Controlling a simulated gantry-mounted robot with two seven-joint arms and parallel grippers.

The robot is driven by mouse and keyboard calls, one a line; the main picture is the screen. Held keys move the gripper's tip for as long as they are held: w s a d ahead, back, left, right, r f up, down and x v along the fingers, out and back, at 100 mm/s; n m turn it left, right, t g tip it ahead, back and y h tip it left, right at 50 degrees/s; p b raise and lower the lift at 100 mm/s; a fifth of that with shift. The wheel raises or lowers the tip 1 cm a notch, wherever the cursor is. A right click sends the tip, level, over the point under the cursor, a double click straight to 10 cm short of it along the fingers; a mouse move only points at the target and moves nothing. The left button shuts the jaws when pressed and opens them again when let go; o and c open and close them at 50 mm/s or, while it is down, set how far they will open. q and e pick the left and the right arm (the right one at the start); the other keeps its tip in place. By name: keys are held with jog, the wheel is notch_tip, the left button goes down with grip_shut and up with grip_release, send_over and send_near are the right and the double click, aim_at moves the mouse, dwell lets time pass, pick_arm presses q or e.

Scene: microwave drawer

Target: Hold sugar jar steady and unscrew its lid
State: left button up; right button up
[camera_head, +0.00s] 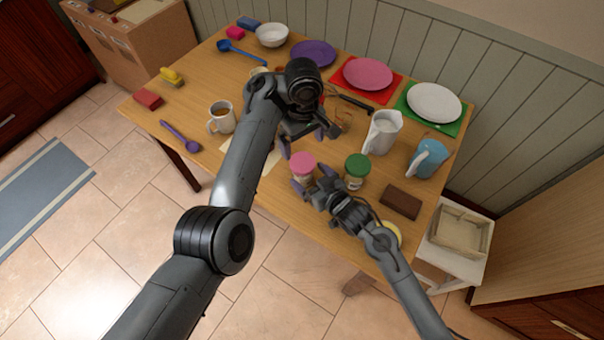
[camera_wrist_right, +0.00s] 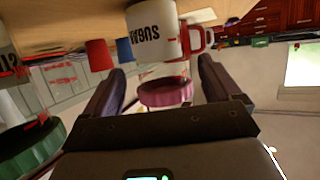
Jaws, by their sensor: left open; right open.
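The sugar jar (camera_head: 303,177) has a pink lid (camera_head: 302,161) and stands near the table's front edge. My right gripper (camera_head: 311,181) is open at the near side of the jar. In its wrist view the fingers (camera_wrist_right: 160,75) lie on either side of the lid area, with gaps; contact is not visible. My left gripper (camera_head: 308,139) is open and empty, just beyond the jar, pointing down toward the table.
A green-lidded jar (camera_head: 356,171) stands close to the right of the sugar jar. A brown block (camera_head: 400,202), white pitcher (camera_head: 382,132) and blue pitcher (camera_head: 427,159) are further right. Plates line the back.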

aim_at(308, 175)
jog(key=shift+x, duration=2.2)
